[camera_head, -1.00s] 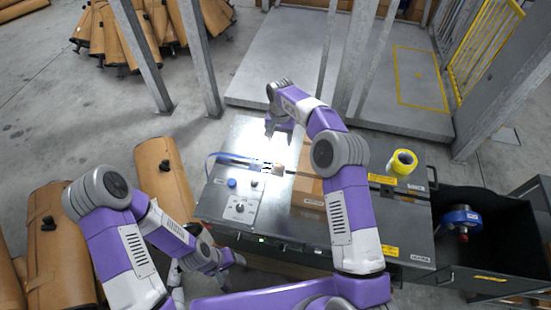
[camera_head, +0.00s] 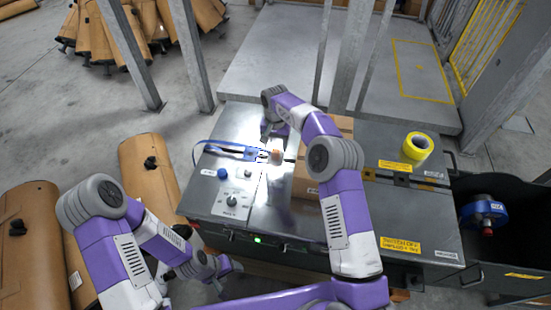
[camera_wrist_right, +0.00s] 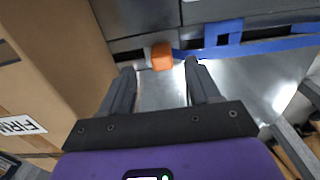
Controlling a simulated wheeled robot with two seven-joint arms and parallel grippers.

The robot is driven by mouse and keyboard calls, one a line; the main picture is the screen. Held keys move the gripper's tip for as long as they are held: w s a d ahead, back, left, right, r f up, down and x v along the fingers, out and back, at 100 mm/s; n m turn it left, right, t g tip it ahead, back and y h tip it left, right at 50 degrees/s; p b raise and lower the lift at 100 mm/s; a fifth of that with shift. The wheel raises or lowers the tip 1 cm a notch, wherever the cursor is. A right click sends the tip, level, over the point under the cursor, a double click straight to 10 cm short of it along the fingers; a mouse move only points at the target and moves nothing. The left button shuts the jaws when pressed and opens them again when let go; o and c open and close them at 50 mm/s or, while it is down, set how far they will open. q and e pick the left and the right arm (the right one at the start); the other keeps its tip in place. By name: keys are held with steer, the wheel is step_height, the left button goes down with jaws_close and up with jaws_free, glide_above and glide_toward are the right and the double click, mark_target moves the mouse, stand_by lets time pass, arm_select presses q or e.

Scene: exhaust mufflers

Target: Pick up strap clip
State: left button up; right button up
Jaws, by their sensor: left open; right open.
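The strap clip, a small orange block (camera_head: 277,155), sits on the grey metal bench top (camera_head: 240,120) at the end of a blue strap (camera_head: 222,147). In the right wrist view the orange clip (camera_wrist_right: 161,56) lies just beyond and between the two dark fingertips, with the blue strap (camera_wrist_right: 262,46) running off to the right. My right gripper (camera_wrist_right: 157,68) is open and empty, close to the clip; in the head view it (camera_head: 268,132) is partly hidden by its own arm. My left gripper (camera_head: 222,276) is open and empty, low beside the bench's front left.
A cardboard box (camera_head: 308,187) stands right of the clip and close to my right gripper (camera_wrist_right: 45,75). Yellow tape (camera_head: 418,145) lies at the bench's right. A control panel with knobs (camera_head: 231,199) is at the front left.

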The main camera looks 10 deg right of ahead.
mark_target(275, 151)
steer(key=f, duration=0.2)
steer(key=f+b, duration=0.1)
steer(key=f, duration=0.1)
steer(key=f+b, duration=0.1)
steer(key=f, duration=0.1)
steer(key=shift+w+f, duration=0.3)
steer(key=shift+r, duration=0.1)
steer(key=shift+c, duration=0.2)
steer(key=c, duration=1)
